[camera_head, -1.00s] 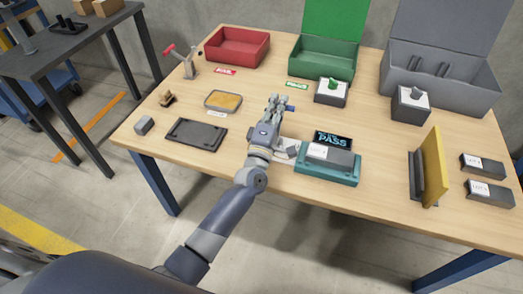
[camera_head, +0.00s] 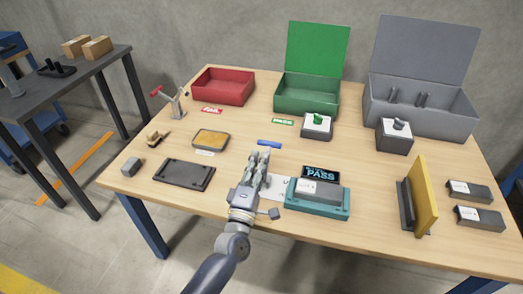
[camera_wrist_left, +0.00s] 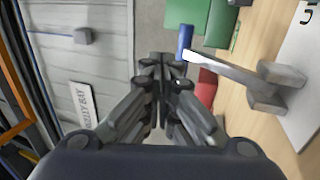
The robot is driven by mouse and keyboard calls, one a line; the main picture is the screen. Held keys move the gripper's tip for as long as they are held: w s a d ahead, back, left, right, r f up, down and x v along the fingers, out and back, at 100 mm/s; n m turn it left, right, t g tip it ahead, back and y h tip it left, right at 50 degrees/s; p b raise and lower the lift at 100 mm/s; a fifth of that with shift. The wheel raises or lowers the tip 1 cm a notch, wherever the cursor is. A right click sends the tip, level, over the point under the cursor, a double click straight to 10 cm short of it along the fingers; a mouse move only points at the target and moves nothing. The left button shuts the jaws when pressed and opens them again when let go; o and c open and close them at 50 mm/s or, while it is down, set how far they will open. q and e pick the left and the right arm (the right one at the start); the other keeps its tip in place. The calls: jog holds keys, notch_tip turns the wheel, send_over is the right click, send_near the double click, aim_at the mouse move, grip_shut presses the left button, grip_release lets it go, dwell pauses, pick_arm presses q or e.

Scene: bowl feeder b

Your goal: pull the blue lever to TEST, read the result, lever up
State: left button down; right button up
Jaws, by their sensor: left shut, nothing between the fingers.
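The blue lever handle (camera_head: 269,143) is upright-side of the teal test fixture (camera_head: 318,209), just beyond my left gripper (camera_head: 262,153). In the left wrist view the blue handle (camera_wrist_left: 186,40) sits at the end of a grey lever arm (camera_wrist_left: 225,70), right of my shut fingers (camera_wrist_left: 160,62). The fingers are empty and look apart from the handle. A grey part (camera_head: 318,190) lies in the fixture. The dark display (camera_head: 321,173) behind it reads PASS in light blue. My gripper hides part of the lever arm in the head view. My right gripper is not in view.
An open red bin (camera_head: 223,87), a green bin (camera_head: 306,95) and a grey bin (camera_head: 420,105) stand at the back. Two button boxes (camera_head: 317,127) (camera_head: 394,139) stand before them. A dark tray (camera_head: 183,175) lies left; a yellow panel (camera_head: 424,195) stands right.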

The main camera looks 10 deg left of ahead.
pick_arm(q)
jog(key=v, duration=0.5)
jog(key=shift+s, duration=0.2)
jog(key=shift+f, duration=0.1)
